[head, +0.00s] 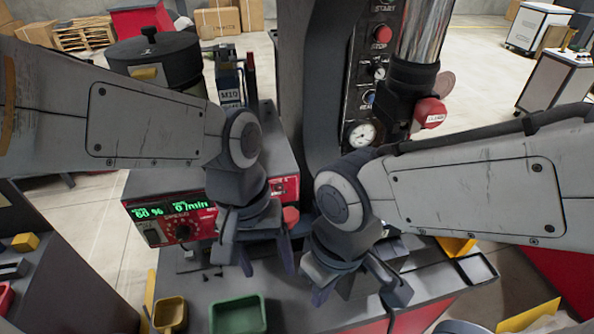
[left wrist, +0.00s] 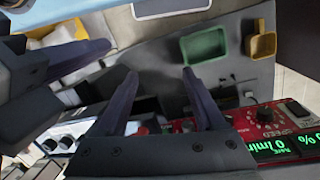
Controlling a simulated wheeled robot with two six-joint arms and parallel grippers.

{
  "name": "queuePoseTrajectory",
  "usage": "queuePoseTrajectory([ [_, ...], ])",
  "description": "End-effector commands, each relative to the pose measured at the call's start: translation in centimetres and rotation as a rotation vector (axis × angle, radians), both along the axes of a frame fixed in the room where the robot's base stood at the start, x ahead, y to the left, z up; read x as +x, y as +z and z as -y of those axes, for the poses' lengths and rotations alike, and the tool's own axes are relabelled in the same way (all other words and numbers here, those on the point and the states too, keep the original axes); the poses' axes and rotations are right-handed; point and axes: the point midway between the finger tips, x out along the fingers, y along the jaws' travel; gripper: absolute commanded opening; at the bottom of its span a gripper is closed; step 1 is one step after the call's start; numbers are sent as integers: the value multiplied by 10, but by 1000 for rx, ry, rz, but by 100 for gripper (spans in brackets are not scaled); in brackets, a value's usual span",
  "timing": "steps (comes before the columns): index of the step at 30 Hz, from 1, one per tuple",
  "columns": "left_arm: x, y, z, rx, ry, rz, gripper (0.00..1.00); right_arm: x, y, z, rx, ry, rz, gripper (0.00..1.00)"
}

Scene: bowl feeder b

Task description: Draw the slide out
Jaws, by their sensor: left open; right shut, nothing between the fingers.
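I cannot pick out the slide for certain; the grey fixture (head: 410,243) at the foot of the press is partly covered by my right gripper. My left gripper (head: 268,265) is open and empty, pointing down in front of the red control box (head: 195,213). In the left wrist view its two dark fingers (left wrist: 158,76) stand apart with nothing between them, over the grey worktop. My right gripper (head: 350,284) is shut and empty, low over the worktop just right of the left one. Its dark finger also shows at the left of the left wrist view (left wrist: 70,55).
A green tray (head: 238,316) and a yellow bin (head: 170,313) lie at the worktop's front left. A press panel with gauge (head: 362,134) stands behind my arms. A black bowl feeder (head: 152,62) is at the back left. Small screws (head: 212,274) lie on the worktop.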

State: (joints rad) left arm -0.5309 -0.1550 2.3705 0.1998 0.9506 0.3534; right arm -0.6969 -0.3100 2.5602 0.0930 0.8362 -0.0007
Motion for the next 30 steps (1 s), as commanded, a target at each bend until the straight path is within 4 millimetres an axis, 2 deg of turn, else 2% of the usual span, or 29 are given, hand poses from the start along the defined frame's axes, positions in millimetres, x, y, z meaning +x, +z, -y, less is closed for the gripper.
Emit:
queuePoseTrajectory([
  [1,16,41,1,-2,149,-45,71,0,38,0,1,0,1,0],
  [3,34,66,3,-7,339,-105,71,0,59,0,1,1,1,0],
  [9,78,120,1,-14,772,-256,71,0,104,0,0,1,0,0],
  [13,95,138,-2,-14,936,-320,71,0,118,0,0,1,0,0],
  [17,101,139,-1,-15,1003,-349,71,0,122,0,0,1,0,0],
  [20,99,130,2,-12,1009,-355,71,0,123,0,0,1,0,0],
  [30,85,72,21,-10,1005,-354,71,0,132,0,0,3,0,0],
])
